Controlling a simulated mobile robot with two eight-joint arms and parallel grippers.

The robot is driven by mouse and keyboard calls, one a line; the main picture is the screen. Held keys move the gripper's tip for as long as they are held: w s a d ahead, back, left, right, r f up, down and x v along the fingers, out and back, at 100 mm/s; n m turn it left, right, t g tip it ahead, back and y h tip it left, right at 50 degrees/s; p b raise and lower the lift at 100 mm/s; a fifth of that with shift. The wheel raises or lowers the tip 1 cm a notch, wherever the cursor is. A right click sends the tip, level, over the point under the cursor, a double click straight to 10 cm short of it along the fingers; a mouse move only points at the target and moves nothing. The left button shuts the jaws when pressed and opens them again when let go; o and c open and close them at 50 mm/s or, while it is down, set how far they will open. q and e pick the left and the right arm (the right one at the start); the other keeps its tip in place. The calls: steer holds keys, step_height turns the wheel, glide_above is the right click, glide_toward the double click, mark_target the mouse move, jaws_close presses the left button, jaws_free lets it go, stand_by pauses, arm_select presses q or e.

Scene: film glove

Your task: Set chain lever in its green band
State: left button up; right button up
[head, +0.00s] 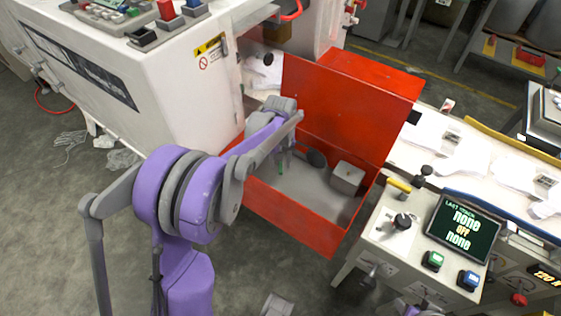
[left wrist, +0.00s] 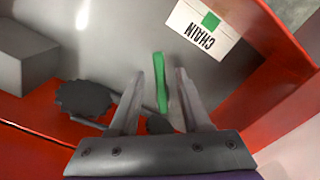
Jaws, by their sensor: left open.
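The green band (left wrist: 160,82) is a narrow upright strip in the left wrist view, between the fingertips of my left gripper (left wrist: 160,80). A dark rounded knob (left wrist: 159,124), which may be the end of the chain lever, shows deeper between the fingers. Contact with the fingers cannot be told. A white CHAIN label (left wrist: 202,28) with a green square lies beyond the fingertips. In the head view my left gripper (head: 284,155) reaches down into the open red box, and a bit of green (head: 281,168) shows by it. The left jaws are open. The lever is mostly hidden there.
The red box (head: 292,225) has raised walls and an upright red panel (head: 335,105) behind. Inside are a dark toothed wheel (left wrist: 83,98) and a grey block (head: 347,178). A control console (head: 415,245) stands right, and a white machine cabinet (head: 165,100) stands left.

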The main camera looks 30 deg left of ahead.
arm_select(q)
jaws_close()
stand_by(1.4)
